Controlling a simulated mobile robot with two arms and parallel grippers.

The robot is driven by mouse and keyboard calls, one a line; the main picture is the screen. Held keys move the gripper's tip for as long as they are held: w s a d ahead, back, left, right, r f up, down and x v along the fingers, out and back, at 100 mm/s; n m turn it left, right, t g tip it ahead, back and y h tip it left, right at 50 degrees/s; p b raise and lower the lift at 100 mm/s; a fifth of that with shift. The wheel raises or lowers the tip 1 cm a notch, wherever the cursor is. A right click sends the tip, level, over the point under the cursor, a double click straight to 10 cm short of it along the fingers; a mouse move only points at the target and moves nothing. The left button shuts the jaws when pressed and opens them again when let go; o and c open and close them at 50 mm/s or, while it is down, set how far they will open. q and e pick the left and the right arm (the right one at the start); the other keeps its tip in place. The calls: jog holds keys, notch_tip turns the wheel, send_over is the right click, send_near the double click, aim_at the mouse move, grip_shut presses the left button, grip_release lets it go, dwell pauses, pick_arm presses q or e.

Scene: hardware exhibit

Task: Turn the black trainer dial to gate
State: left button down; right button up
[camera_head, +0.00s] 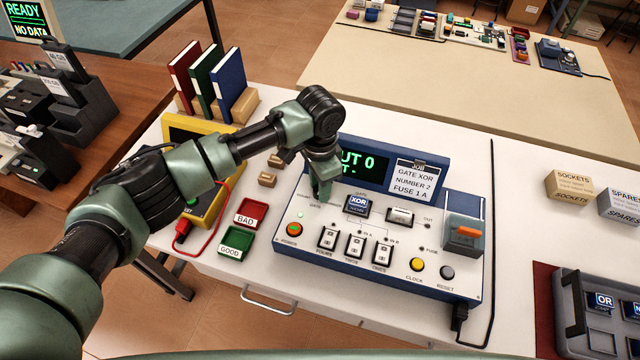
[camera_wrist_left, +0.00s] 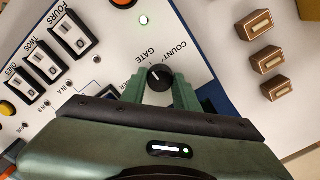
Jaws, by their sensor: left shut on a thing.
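The black trainer dial (camera_wrist_left: 159,77) sits on the white panel of the trainer (camera_head: 385,262), with the labels GATE and COUNT printed beside it. A small white mark shows on the dial, but I cannot read for sure which label it points at. My left gripper (camera_head: 322,198) reaches down to the upper left of the panel and hides the dial in the head view. In the left wrist view its two green fingers (camera_wrist_left: 157,92) stand on either side of the dial and are shut on it. My right gripper is not in view.
The trainer's display (camera_head: 358,163) is partly hidden by my arm. The XOR block (camera_head: 357,205), several switches (camera_head: 355,246) and a grey-orange block (camera_head: 464,237) are on the panel. The red BAD tray (camera_head: 250,212) and green GOOD tray (camera_head: 235,243) lie left of it.

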pick_arm(q)
jog(key=c, duration=1.1)
grip_release()
jog(key=shift+o, duration=0.2)
jog(key=shift+r, duration=0.15)
notch_tip(320, 180, up, 8)
jog(key=shift+f+b, duration=0.2)
jog(key=shift+b, duration=0.45)
